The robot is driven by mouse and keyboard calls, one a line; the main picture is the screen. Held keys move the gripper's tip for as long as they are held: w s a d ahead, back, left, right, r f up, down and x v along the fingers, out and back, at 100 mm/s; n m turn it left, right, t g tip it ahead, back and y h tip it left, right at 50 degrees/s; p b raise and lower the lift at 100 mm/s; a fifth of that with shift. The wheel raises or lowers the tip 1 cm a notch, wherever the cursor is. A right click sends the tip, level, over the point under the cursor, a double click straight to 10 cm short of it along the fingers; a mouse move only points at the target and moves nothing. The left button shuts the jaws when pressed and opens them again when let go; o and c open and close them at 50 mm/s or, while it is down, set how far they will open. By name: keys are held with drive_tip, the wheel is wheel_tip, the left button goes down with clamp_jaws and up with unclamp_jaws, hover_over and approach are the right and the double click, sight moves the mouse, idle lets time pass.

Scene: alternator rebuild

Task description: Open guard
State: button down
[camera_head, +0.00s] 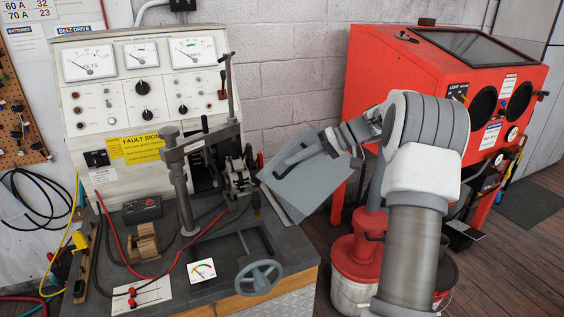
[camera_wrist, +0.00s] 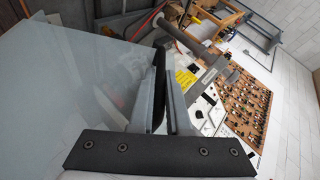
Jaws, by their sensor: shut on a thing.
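The guard (camera_head: 290,192) is a grey, see-through flat panel at the right end of the test bench, tilted and reaching out past the bench's right edge. In the wrist view the guard (camera_wrist: 60,85) fills the left side. A dark bar handle (camera_head: 296,156) runs along its face. My gripper (camera_head: 326,143) comes from the right and is shut on this handle. In the wrist view the black handle (camera_wrist: 159,82) stands between the two fingers of my gripper (camera_wrist: 161,100). The guard's hinge is not clear in either view.
A gauge panel (camera_head: 145,85) stands behind. A red blast cabinet (camera_head: 400,65) and a red-topped bucket (camera_head: 352,292) are at the right.

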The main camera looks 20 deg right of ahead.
drive_tip(key=shift+d+y+p, duration=0.35)
drive_tip(key=shift+d+y, duration=0.05)
drive_tip(key=shift+d, duration=0.75)
drive_tip(key=c, duration=0.9)
unclamp_jaws()
drive_tip(key=shift+d+r, duration=0.1)
drive_tip(key=p+v, duration=0.1)
drive_tip(key=v, duration=1.6)
drive_tip(key=shift+s+d+p, duration=0.1)
drive_tip(key=shift+s+p, duration=0.1)
drive_tip(key=shift+p, duration=0.1)
